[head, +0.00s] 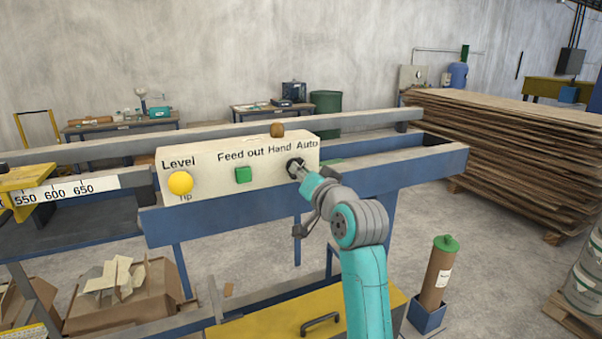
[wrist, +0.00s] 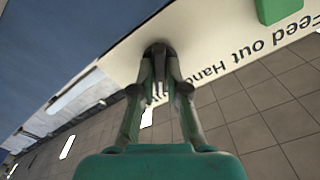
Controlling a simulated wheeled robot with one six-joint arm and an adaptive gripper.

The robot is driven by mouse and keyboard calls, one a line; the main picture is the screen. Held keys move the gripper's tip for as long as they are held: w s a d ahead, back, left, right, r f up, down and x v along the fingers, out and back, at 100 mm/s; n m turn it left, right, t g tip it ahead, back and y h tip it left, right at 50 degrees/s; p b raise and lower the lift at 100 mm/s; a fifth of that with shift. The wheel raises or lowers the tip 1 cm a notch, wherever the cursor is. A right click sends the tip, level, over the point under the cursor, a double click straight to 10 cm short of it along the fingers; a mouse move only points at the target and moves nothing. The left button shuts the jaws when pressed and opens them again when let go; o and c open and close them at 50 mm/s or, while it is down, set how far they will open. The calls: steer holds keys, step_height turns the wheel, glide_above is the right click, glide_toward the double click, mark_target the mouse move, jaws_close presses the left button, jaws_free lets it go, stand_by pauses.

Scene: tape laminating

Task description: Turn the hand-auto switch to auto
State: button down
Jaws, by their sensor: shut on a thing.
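The hand-auto switch (head: 295,166) is a small dark knob at the right end of the cream control panel (head: 215,168), below the words "Hand" and "Auto". My gripper (head: 299,169) reaches it from the lower right. In the wrist view the dark switch (wrist: 158,50) sits between the tips of my gripper (wrist: 158,68), and the fingers are shut on it. The fingers hide much of the knob, so I cannot tell which way it points. In the wrist view the panel lettering appears upside down, and "Auto" is hidden.
On the same panel are a green button (head: 243,175) under "Feed out" and a yellow knob (head: 180,183) under "Level". Blue rails (head: 420,168) run beside the panel. A yellow box (head: 290,322) lies below my arm.

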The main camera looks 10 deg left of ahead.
steer(key=shift+m, duration=0.3)
steer(key=shift+f, duration=0.1)
steer(key=c, duration=1.2)
jaws_free()
steer(key=v, duration=1.2)
steer(key=shift+f, duration=0.1)
